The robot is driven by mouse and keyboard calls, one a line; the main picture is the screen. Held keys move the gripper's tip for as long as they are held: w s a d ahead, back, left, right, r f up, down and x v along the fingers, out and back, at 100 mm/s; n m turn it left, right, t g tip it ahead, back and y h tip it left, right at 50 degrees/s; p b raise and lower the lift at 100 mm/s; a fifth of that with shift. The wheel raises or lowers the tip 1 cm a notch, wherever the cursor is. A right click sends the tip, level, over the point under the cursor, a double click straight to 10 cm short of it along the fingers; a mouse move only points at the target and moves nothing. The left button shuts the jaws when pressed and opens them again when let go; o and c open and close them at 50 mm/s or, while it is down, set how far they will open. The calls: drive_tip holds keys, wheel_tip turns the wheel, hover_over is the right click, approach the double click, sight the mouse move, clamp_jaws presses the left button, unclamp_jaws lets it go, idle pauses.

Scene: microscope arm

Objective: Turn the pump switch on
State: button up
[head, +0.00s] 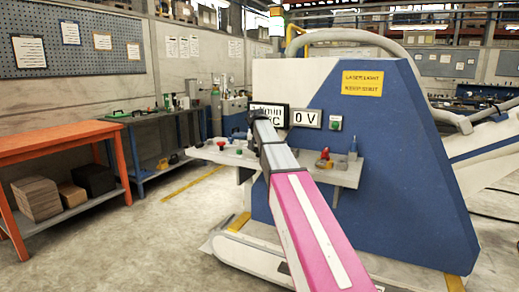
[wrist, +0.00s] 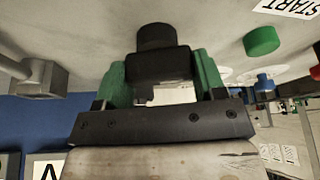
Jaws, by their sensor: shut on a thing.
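A black knob-like switch (wrist: 156,38) shows in the wrist view on a pale grey surface; I cannot read a label that names it as the pump switch. My gripper (wrist: 158,68) has a green finger on each side of the knob's black block-shaped part and is shut on it. In the head view my arm hides the gripper and this switch at the pale shelf (head: 345,178) of the blue and white machine (head: 400,170).
A green button (wrist: 262,40) by a START label (wrist: 288,7) is right of my gripper in the wrist view. A grey fitting (wrist: 40,78) is at left. In the head view, a 0 V display (head: 306,118) and an orange table (head: 60,140) stand clear of my arm.

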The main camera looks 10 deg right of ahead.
drive_tip(key=shift+m+g+h, duration=0.4)
drive_tip(key=shift+m+h, duration=0.2)
drive_tip(key=shift+m, duration=1)
drive_tip(key=o, duration=0.9)
drive_tip(key=shift+r, duration=0.1)
drive_tip(key=v, duration=1)
drive_tip(key=shift+s+a+r, duration=0.1)
drive_tip(key=shift+a+r, duration=0.05)
drive_tip(key=shift+r, duration=0.1)
